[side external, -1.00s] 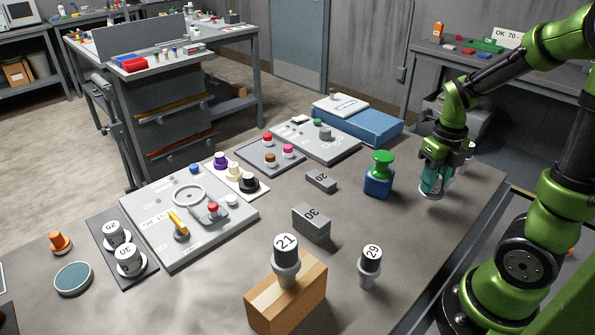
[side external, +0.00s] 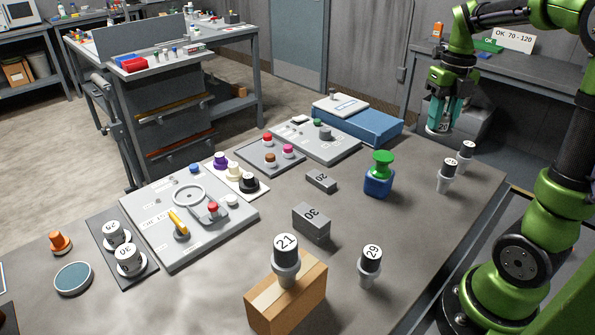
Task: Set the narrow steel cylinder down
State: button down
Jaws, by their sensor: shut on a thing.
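My gripper (side external: 443,113) is at the right, raised above the far right part of the table. Its teal fingers are shut on a narrow steel cylinder (side external: 443,128), mostly hidden between them. Only its lower end shows, with a pale label that is too small to read surely. The cylinder is clear of the table top. Below it and to the right, two dark cylinders with white tops stand upright in grey holders, one nearer (side external: 447,177) and one farther back (side external: 466,152).
A blue bottle with a green top (side external: 379,177) stands left of the nearer holder. Cylinders marked 29 (side external: 370,262) and 21 (side external: 286,258) stand in front, the latter on a cardboard box (side external: 290,300). Grey blocks (side external: 311,222) and a fixture panel (side external: 160,215) lie left. The table's right front is bare.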

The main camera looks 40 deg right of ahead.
jog(key=w+d+f+m, duration=0.2)
jog(key=w+d+m, duration=0.1)
jog(key=w+d, duration=1.1)
jog(key=f, duration=0.3)
jog(key=s+d+f, duration=0.1)
jog(key=f, duration=0.3)
jog(key=d+f, duration=0.1)
jog(key=f, duration=0.2)
jog(key=shift+s+f, duration=0.3)
jog(key=shift+d+f, duration=0.1)
jog(key=shift+f, duration=2.25)
jog(key=c, duration=0.8)
grip_release()
jog(key=shift+f, duration=0.15)
jog(key=shift+o, duration=0.2)
